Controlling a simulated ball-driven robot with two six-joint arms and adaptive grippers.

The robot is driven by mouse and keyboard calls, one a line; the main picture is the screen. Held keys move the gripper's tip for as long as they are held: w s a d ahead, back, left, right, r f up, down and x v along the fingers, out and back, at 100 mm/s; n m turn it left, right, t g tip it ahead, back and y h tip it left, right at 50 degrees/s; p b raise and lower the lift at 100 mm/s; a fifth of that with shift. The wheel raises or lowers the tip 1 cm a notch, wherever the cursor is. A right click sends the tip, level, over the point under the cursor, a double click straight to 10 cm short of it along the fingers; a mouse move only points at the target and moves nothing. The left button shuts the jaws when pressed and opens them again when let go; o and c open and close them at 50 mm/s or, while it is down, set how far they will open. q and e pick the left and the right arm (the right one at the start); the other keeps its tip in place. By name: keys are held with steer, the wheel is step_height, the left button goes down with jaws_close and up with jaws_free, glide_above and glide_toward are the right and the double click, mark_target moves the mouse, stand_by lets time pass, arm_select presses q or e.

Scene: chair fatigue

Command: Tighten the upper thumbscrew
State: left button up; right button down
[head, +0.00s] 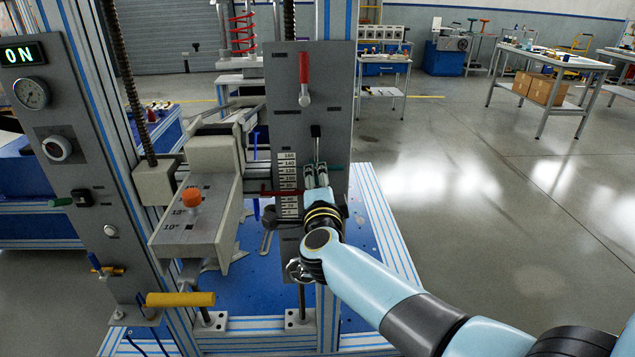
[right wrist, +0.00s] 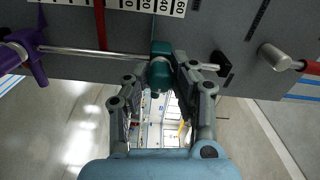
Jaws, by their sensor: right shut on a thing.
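My right gripper (head: 317,172) is at the grey plate (head: 340,95) of the machine, beside its scale (head: 288,176). In the right wrist view my right gripper (right wrist: 161,80) is shut on a dark green knob (right wrist: 160,66) at a thin metal rod. The fingers stand on both sides of the knob and partly cover it. Whether this knob is the upper thumbscrew cannot be told for sure. A purple part (right wrist: 28,48) sits at the rod's left end. My left gripper is in neither view.
A red lever (head: 304,78) is above on the plate. A grey block with an orange knob (head: 192,197) and a yellow handle (head: 180,299) are to the left. The lit display (head: 22,54) reads ON. Open floor lies right, with a table (head: 560,62) behind.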

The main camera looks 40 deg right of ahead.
steer(key=m+b, duration=0.1)
steer(key=m, duration=0.4)
steer(key=shift+f+m+b, duration=0.1)
steer(key=shift+m+b, duration=0.2)
steer(key=shift+b, duration=0.1)
stand_by(0.3)
steer(key=c, duration=1.1)
jaws_free()
steer(key=shift+s, duration=0.1)
steer(key=v, duration=1.2)
